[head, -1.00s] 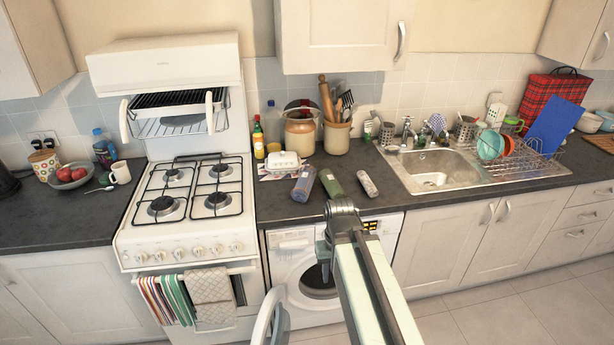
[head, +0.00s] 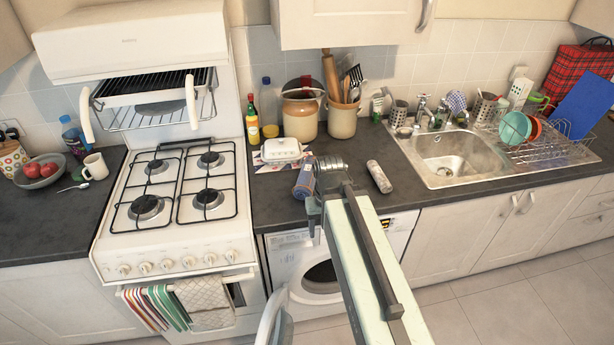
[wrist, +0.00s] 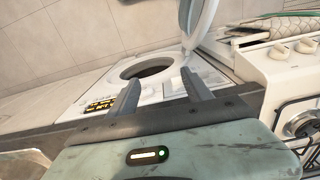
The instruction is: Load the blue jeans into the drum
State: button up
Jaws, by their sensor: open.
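A blue-grey cylindrical item (head: 304,179) lies on the counter behind my arm; it may be the rolled blue jeans, but I cannot tell. The washer (head: 292,252) stands under the counter. Its dark drum opening (head: 322,272) faces out, partly hidden by my arm, and also shows in the wrist view (wrist: 152,68). The round door (head: 274,322) is swung open to the left; in the wrist view the door (wrist: 203,22) stands above the drum. My gripper (wrist: 160,78) is open, with nothing between its fingers, and points toward the washer front.
The stove (head: 165,225) stands left of the washer, with towels (head: 205,300) on its rail. A pale cylinder (head: 379,177), a butter dish (head: 281,148) and jars (head: 301,115) are on the counter. The sink (head: 450,160) is to the right. Tiled floor shows at lower right.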

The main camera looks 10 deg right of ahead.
aim_at(309, 173)
jog(key=shift+o, duration=1)
jog(key=w+r+m+t, duration=0.1)
jog(key=w, duration=0.7)
jog(key=w+r+m+t+p, duration=0.1)
jog(key=w+r+m+t, duration=0.1)
jog(key=w, duration=0.6)
jog(key=w+r+m+t, duration=0.1)
jog(key=w+t, duration=0.1)
jog(key=w, duration=0.6)
jog(key=shift+w+d+r+m+y+p, duration=0.15)
jog(key=shift+d+r+m+y+p, duration=0.1)
jog(key=shift+m+y+p, duration=0.15)
jog(key=shift+b+x, duration=1.15)
jog(key=shift+x, duration=0.1)
jog(key=b+x, duration=0.1)
jog(key=x, duration=0.1)
jog(key=b+x, duration=0.3)
jog(key=b, duration=0.1)
jog(key=shift+f, duration=0.5)
jog(key=shift+r, duration=0.25)
grip_shut()
